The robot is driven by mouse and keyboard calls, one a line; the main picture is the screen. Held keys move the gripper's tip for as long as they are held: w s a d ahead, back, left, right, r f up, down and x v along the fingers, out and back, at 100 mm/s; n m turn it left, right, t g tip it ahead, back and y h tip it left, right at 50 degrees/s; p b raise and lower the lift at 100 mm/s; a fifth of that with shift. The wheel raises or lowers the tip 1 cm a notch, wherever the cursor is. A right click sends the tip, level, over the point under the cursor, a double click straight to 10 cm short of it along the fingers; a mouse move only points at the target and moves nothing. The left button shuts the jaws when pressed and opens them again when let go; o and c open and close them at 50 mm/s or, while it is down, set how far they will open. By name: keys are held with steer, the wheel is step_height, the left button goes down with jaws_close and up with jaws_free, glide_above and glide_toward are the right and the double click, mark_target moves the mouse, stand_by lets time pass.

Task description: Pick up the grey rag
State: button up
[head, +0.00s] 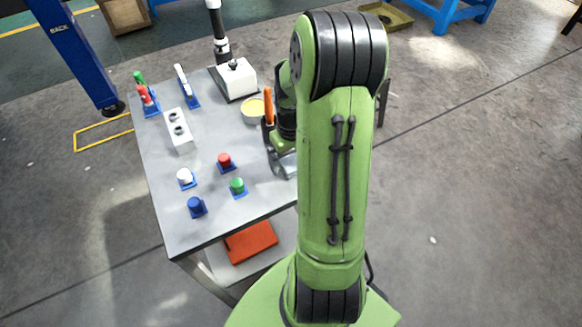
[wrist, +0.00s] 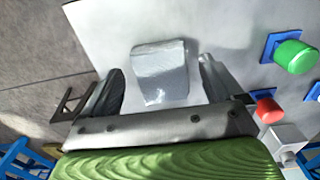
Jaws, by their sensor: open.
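The grey rag (wrist: 160,75) shows in the wrist view as a pale grey, folded, block-like piece lying on the table top. My gripper (wrist: 159,84) is open, with one finger to the left of the rag and one to the right. Gaps show between the rag and both fingers, so it is not gripped. In the head view my gripper (head: 282,158) is low over the right side of the table, and a grey patch there is mostly hidden by my arm.
The grey table (head: 205,215) carries red, white, green and blue buttons on blue bases left of my gripper. A white two-hole block (head: 178,131), a white box (head: 236,80) and a yellow round dish (head: 253,108) stand farther back. An orange upright piece (head: 268,106) is close to my wrist.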

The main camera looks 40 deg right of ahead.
mark_target(292, 162)
steer(key=shift+f, duration=0.75)
steer(key=shift+r, duration=0.1)
steer(key=shift+c, duration=0.4)
steer(key=c, duration=1)
step_height(292, 162, up, 10)
steer(key=p, duration=0.3)
